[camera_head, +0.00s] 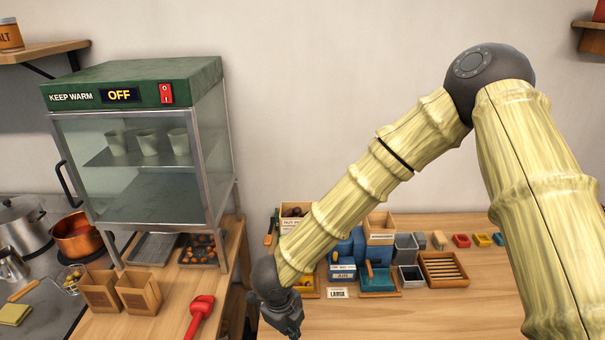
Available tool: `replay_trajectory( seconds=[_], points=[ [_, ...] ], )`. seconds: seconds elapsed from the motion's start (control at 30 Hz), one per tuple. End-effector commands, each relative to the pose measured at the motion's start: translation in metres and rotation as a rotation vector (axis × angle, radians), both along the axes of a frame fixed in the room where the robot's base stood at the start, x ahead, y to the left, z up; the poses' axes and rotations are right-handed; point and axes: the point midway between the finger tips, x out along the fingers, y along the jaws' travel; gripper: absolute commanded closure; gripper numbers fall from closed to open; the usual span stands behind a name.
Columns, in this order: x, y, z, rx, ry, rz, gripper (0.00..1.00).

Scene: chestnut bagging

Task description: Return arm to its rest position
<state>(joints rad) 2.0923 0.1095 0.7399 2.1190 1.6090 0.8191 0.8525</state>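My arm reaches from the right side of the view up to its elbow and down to the left. My gripper (284,316) hangs at the lower middle, by the left edge of the right-hand wooden counter (410,318). Its fingers point down and are small and dark, so I cannot tell whether they are open or shut. I see nothing held in it.
A green-topped warming cabinet (133,84) reading OFF holds several cups. Two brown paper bags (139,293) stand below it, near a tray of chestnuts (200,250). Pots (77,238) stand at left. Small bins and a slatted tray (443,269) line the right counter; its front is clear.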

Motion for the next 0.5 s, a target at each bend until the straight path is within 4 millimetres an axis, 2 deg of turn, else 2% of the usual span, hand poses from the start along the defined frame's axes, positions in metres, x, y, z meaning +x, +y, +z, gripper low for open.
replay_trajectory(
  seconds=[0.03, 0.2, 0.37, 0.5],
  points=[
    [-0.004, -0.013, -0.024, -0.023, 0.000, 0.063, 1.00],
    [-0.014, -0.060, -0.094, -0.102, -0.010, 0.355, 1.00],
    [-0.034, -0.101, -0.150, -0.161, 0.003, 0.643, 1.00],
    [-0.057, -0.134, -0.196, -0.198, 0.029, 0.902, 1.00]
  ],
)
